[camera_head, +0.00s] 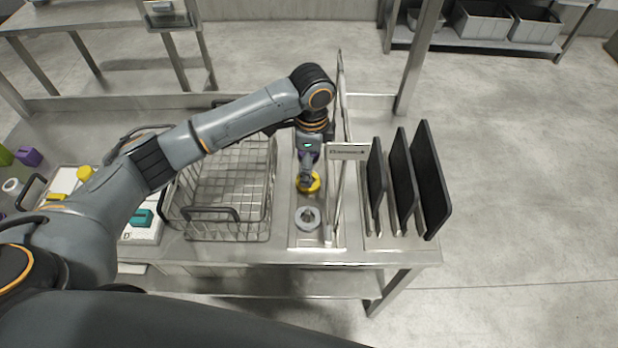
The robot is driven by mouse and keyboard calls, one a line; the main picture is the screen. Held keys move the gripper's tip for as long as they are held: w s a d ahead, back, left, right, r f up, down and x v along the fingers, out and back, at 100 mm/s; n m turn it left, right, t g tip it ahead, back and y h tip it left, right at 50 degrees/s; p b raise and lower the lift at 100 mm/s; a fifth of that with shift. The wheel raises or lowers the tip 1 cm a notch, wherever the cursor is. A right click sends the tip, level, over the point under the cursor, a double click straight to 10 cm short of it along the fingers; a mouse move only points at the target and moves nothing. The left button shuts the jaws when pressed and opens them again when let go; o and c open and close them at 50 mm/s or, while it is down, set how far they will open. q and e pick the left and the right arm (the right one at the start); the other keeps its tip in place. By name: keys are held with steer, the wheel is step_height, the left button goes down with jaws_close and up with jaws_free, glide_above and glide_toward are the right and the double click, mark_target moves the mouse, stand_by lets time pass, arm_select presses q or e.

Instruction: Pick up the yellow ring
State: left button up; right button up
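A yellow ring (314,184) is in the narrow metal tray (297,238), right of the wire basket. My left gripper (306,180) points down right at this ring, its fingertips overlapping the ring in the view. The fingers hide part of the ring, and I cannot tell whether they are closed on it. A grey ring (307,218) lies nearer in the same tray. A bit of purple (316,156) shows behind the gripper, mostly hidden. My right gripper is not in view.
A wire basket (225,190) with dark handles stands left of the tray. Yellow (84,173), teal (142,217) and purple (28,156) pieces lie at the left.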

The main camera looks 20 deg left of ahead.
arm_select(q)
steer(key=f, duration=0.3)
steer(key=f+p, duration=0.1)
steer(key=f, duration=0.1)
steer(key=shift+s+a, duration=0.1)
steer(key=shift+s, duration=0.15)
steer(key=c, duration=1.2)
